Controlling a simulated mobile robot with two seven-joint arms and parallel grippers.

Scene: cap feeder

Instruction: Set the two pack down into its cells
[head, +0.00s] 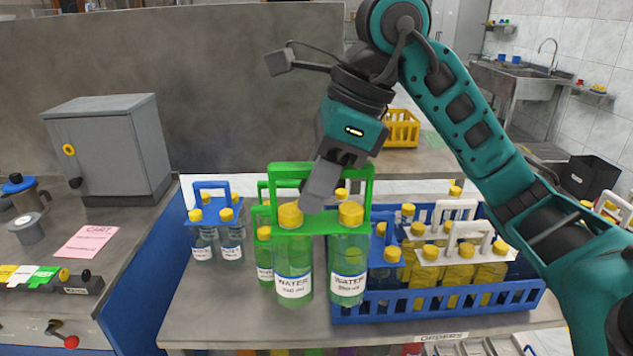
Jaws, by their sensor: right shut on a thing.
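A two pack (322,222) hangs in front of me: a green carrier with a tall handle and two yellow-capped bottles of green liquid labelled WATER. My right gripper (318,188) reaches down from above and is shut on the green carrier; the fingertips are partly hidden. The pack hangs upright, and its right bottle covers the left end of the blue crate (440,306) in the head view. The crate's cells hold bottles with white and blue carriers; the cells behind the pack are hidden. My left gripper is not in view.
A blue carrier with bottles (213,187) stands on the table left of the pack. Another green carrier with bottles (262,218) is partly hidden behind the pack. A grey cabinet (105,150) stands further left. The front left of the table is clear.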

